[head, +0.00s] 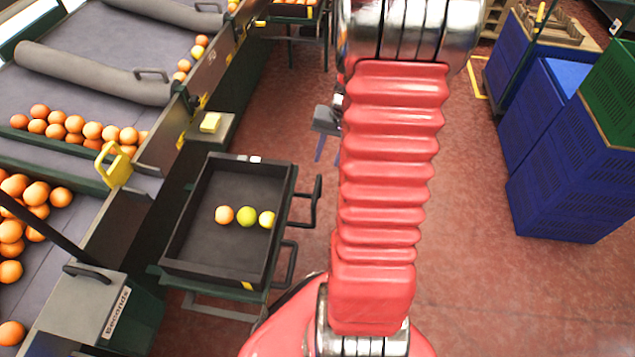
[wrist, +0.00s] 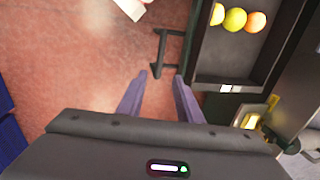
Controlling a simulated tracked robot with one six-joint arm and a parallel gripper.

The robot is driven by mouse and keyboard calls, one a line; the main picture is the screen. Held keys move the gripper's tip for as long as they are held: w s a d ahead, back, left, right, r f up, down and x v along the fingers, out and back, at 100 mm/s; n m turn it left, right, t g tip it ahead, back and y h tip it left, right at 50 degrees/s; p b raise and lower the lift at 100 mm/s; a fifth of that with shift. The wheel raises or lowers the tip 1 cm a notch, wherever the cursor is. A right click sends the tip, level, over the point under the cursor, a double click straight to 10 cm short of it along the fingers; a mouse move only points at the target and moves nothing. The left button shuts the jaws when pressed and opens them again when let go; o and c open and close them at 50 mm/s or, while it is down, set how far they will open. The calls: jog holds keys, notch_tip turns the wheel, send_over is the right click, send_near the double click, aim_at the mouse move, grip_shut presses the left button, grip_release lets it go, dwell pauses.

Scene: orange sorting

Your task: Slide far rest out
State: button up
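The far rest's dark U-shaped handle (head: 318,200) sticks out from the right side of the tray stand in the head view; it also shows in the wrist view (wrist: 159,48). The near rest's similar handle (head: 292,266) is closer to me. A black tray (head: 190,235) holding three fruits sits on the stand. My gripper (head: 328,158) is beyond the far handle, partly hidden by my arm. In the wrist view my gripper (wrist: 161,75) has its two purple fingers apart, with nothing held, near the handle's end. Contact cannot be told.
The sorting line with oranges (head: 75,128) runs along the left. A control box (head: 90,300) stands at the lower left. Blue crates (head: 565,175) and a green crate (head: 612,95) are stacked at the right. Red floor (head: 480,250) between is clear.

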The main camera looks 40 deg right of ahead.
aim_at(318, 187)
jog(key=shift+f, duration=0.1)
jog(key=f, duration=0.4)
jog(key=w+a+f, duration=0.1)
jog(key=f, duration=0.4)
jog(key=w+f, duration=0.1)
jog(key=f, duration=0.3)
jog(key=shift+a+f, duration=0.2)
jog(key=shift+a, duration=0.15)
grip_shut()
dwell(0.6)
